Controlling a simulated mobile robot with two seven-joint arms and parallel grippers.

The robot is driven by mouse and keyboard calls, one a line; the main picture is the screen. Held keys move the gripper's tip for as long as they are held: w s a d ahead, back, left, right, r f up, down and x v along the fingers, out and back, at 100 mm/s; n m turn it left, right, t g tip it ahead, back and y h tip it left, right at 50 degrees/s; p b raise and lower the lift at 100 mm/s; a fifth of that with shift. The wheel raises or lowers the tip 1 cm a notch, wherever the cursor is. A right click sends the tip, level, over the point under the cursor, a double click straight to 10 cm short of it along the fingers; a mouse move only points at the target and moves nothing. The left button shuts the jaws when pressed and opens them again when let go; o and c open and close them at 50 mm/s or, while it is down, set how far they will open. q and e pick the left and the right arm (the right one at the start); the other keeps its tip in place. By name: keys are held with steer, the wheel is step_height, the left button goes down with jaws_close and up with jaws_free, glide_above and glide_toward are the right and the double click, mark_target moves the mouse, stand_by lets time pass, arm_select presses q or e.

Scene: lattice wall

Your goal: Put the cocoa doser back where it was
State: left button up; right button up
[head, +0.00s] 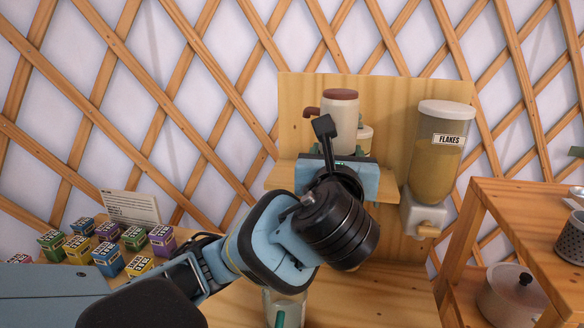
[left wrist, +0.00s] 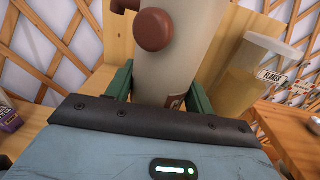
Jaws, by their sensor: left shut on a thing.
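The cocoa doser (head: 340,118) is a cream cylinder with a brown lid and a brown knob on its left side. It is upright in front of the wooden back board, above the small shelf (head: 283,177). My left gripper (head: 342,158) is shut on its lower part. In the left wrist view the doser (left wrist: 170,78) stands between the green fingers of the left gripper (left wrist: 160,95), its knob facing me. The doser's base is hidden by the gripper, so I cannot tell whether it touches the shelf. My right gripper is not in view.
A flakes dispenser (head: 438,155) is mounted right of the doser. A yellowish jar (head: 365,138) shows partly behind the doser. Several small coloured boxes (head: 108,259) and a card (head: 131,208) are at left. A glass (head: 283,308) stands below my arm. A wooden rack (head: 520,200) is at right.

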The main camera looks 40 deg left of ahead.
arm_select(q)
steer(key=w+a, duration=0.2)
steer(key=a, duration=0.3)
steer(key=w+a+f, duration=0.1)
steer(key=w+a, duration=0.1)
steer(key=a, duration=0.3)
steer(key=w+a, duration=0.2)
steer(key=a, duration=0.2)
steer(key=shift+a+f, duration=0.25)
steer(key=shift+a, duration=0.15)
steer(key=shift+f, duration=1.7)
steer(key=shift+f, duration=0.1)
steer(key=o, duration=1.2)
steer(key=shift+f, duration=0.1)
